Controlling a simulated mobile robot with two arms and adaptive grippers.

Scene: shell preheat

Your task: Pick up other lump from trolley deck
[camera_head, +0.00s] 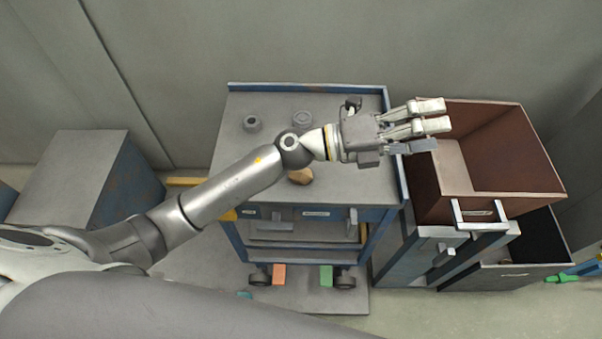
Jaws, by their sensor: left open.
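A tan lump (300,177) lies on the grey trolley deck (235,160), near its front edge. My left forearm passes over the deck just behind it and hides part of it. My left gripper (430,127) is open, its fingers pointing right. My right gripper is not in view.
Two small grey round parts (252,124) (302,119) sit toward the back of the deck. An open brown box (520,150) stands on grey drawers to the right. A grey cabinet (85,165) stands at left. The wall closes off the back.

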